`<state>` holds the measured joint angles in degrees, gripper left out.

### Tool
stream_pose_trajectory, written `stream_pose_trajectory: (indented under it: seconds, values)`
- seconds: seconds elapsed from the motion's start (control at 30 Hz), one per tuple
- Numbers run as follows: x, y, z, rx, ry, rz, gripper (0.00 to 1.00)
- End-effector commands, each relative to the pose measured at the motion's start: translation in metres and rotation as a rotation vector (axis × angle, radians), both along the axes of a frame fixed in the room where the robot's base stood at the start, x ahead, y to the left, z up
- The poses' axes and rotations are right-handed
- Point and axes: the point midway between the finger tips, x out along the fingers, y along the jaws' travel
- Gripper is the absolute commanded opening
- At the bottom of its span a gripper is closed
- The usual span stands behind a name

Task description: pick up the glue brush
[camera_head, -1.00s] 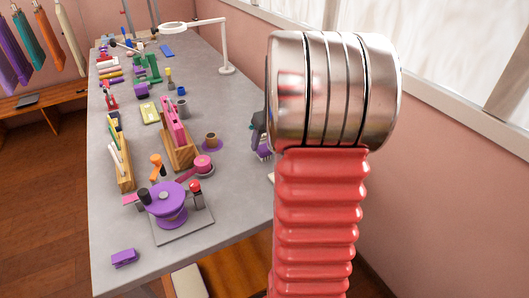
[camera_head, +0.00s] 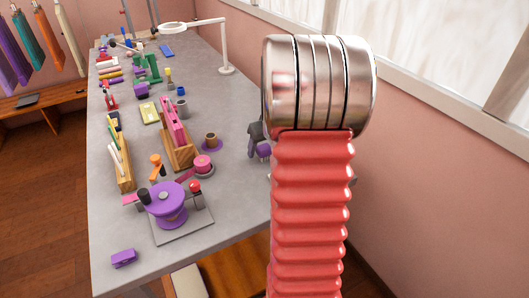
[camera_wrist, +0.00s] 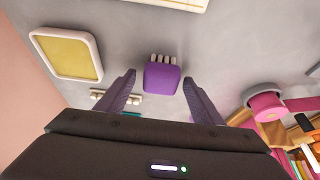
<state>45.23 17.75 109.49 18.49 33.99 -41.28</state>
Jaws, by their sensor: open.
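The glue brush looks to be the purple block with pale bristles (camera_wrist: 161,78) in the wrist view, lying on the grey table. My gripper (camera_wrist: 159,77) is open, with one dark finger to each side of the purple block in that view. I see gaps between the block and both fingers. I cannot tell how far the fingertips are above the table. In the head view my gripper (camera_head: 255,137) shows as a dark shape at the table's right edge, partly hidden by my arm. A bit of purple (camera_head: 264,150) shows beside it.
A yellow pad in a white frame (camera_wrist: 67,54) lies left in the wrist view, and a pink roll (camera_wrist: 265,104) lies right. A row of pale pegs (camera_wrist: 112,97) is near the left finger.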

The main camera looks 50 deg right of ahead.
Motion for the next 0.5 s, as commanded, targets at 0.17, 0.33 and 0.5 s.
stream_pose_trajectory:
  seconds: [0.17,0.33,0.5]
  values:
    - [0.0001,0.0002,0.0001,0.0,0.0,0.0,0.57]
    - [0.0001,0.0003,0.0001,0.0,0.0,0.001,0.45]
    - [0.0002,0.0004,0.0001,0.0,0.0,0.001,0.33]
